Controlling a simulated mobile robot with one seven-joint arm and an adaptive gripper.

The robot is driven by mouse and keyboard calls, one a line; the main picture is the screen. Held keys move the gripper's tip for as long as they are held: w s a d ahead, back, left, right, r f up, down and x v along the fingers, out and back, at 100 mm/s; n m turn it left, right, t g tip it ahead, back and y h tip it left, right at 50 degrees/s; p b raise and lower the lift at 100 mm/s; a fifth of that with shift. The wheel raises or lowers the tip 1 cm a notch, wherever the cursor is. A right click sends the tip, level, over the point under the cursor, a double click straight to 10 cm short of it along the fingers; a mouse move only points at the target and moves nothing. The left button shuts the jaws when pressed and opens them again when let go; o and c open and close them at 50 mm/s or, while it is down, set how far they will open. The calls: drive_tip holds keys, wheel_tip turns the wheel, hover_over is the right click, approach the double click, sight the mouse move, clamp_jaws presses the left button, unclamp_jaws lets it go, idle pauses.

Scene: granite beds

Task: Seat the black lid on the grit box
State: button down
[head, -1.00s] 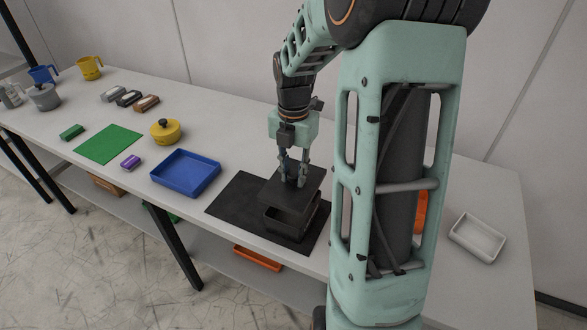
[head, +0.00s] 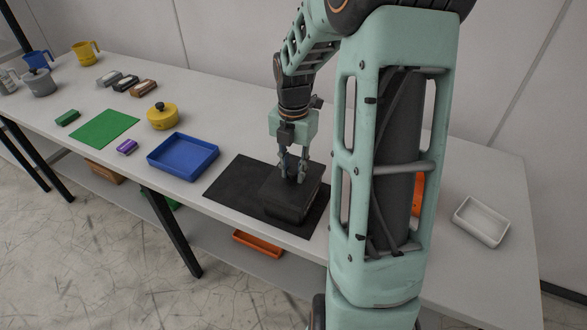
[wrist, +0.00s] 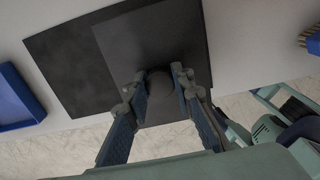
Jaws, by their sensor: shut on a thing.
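The black lid (head: 285,187) lies over the top of the dark grit box (head: 288,213), roughly lined up with it. No gap between lid and box shows in the head view, though the dark tones make full seating hard to judge. My gripper (head: 294,178) points down and is shut on the lid's round knob. In the wrist view my gripper (wrist: 160,82) has a finger on each side of the knob, and the lid (wrist: 150,35) hides the box beneath it. The box stands on a black mat (head: 232,185).
A blue tray (head: 183,165) stands left of the mat. A yellow lidded pot (head: 163,117), a green sheet (head: 104,128) and a purple block (head: 127,146) lie farther left. A white tray (head: 481,221) stands at the right. An orange object (head: 418,194) is partly hidden behind my arm.

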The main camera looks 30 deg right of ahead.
sight(294, 169)
drive_tip(key=shift+f+b, duration=0.35)
drive_tip(key=shift+f, duration=0.45)
idle(0.4)
drive_tip(key=c, duration=1.6)
unclamp_jaws()
drive_tip(key=shift+r, duration=0.15)
wheel_tip(294, 169, up, 12)
